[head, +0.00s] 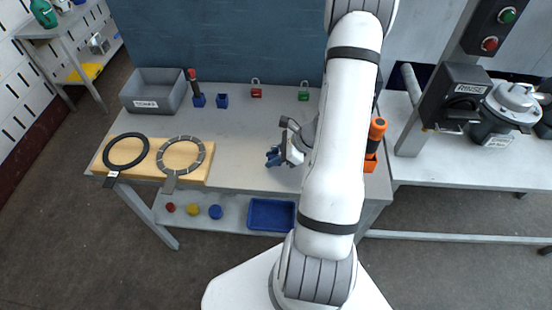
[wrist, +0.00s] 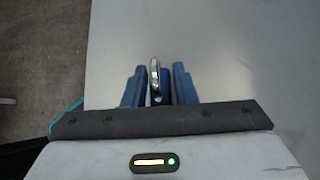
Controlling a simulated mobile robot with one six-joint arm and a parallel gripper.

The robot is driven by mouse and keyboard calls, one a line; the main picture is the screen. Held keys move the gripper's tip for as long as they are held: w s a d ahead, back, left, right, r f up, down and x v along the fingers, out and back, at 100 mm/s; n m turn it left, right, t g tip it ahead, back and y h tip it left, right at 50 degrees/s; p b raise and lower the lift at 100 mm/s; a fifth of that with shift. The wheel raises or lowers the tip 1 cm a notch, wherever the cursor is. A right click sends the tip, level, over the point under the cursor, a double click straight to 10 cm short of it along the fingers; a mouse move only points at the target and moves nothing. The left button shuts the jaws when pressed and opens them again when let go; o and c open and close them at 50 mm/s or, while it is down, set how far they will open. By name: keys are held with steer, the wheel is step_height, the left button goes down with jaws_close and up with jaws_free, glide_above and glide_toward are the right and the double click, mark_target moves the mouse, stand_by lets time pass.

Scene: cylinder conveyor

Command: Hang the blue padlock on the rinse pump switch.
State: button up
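The blue padlock (wrist: 166,88) is between the two blue fingers of my gripper (wrist: 159,85) in the wrist view. Its metal shackle (wrist: 154,75) faces the camera and the dark blue body shows beside it. The fingers stand close on both sides, but I cannot tell whether both touch it. In the head view my gripper (head: 273,157) is low over the front part of the grey table (head: 235,130), and the padlock is not distinct there. The rinse pump switch (head: 458,92) is a dark box labelled RINSE on a post at the right, with a dark handle low on its front.
A red padlock (head: 256,91) and a green padlock (head: 304,94) stand at the table's back. A grey bin (head: 153,90), blue holders (head: 222,100) and a wooden board (head: 153,163) with two rings are left. An orange-handled tool (head: 375,135) stands right of my arm. The pump (head: 507,106) is beside the switch.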

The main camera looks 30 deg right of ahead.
jaws_close()
steer(key=shift+r, duration=0.1)
